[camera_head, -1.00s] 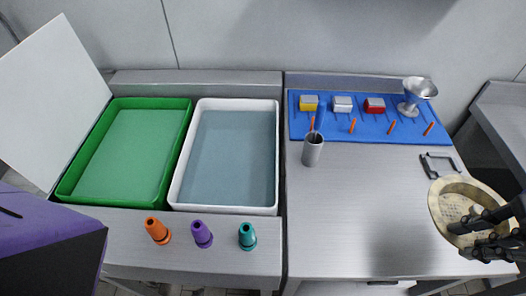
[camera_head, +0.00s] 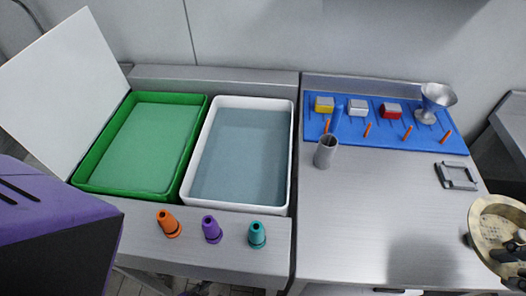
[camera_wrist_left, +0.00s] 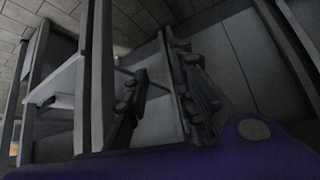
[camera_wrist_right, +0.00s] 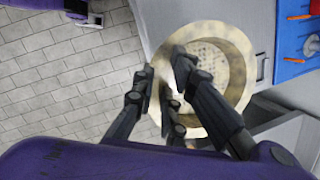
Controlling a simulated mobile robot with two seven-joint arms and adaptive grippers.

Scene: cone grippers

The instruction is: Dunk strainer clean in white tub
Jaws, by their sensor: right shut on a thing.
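The strainer (camera_head: 482,226) is a round, yellowish, speckled bowl at the right edge of the head view. It also fills the middle of the right wrist view (camera_wrist_right: 236,52). My right gripper (camera_head: 514,268) is shut on the strainer's near side, with its fingers (camera_wrist_right: 160,72) across the rim. The strainer hangs off the table's right front corner. The white tub (camera_head: 286,158) holds bluish water and stands left of centre. My left gripper (camera_wrist_left: 160,80) shows only in its wrist view, open and empty, away from the strainer.
A green tub (camera_head: 84,165) with greenish water stands left of the white tub. Orange, purple and teal cones (camera_head: 212,230) line the front ledge. A grey cup (camera_head: 326,152), a grey frame (camera_head: 457,175) and a blue mat (camera_head: 345,140) are on the right table.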

